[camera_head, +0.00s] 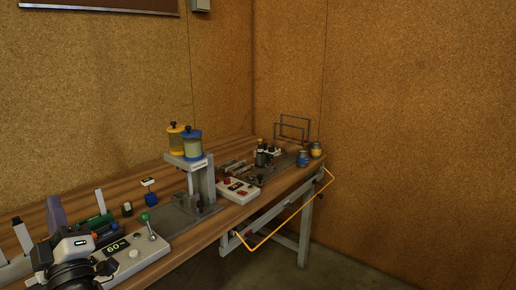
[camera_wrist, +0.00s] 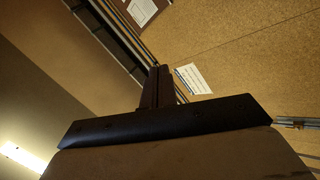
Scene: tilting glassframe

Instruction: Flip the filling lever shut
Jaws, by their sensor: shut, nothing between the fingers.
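A lever with a green ball knob (camera_head: 144,217) stands up, slightly tilted, from a light control box (camera_head: 137,257) at the lower left of the head view. I cannot tell for sure whether it is the filling lever. A stand (camera_head: 199,180) further back carries a blue-lidded jar (camera_head: 192,144) and a yellow-lidded jar (camera_head: 175,138). My gripper (camera_wrist: 160,72) is shut and empty in the wrist view, away from any lever there. My arm seems to show at the lower left of the head view, in front of the box; its fingers cannot be made out there.
The wooden bench (camera_head: 212,226) runs along the wall and is crowded. A white box with red buttons (camera_head: 237,191), a wire frame (camera_head: 293,128) and two small jars stand further right. An orange bar (camera_head: 285,222) juts from the bench's front edge. The floor at right is clear.

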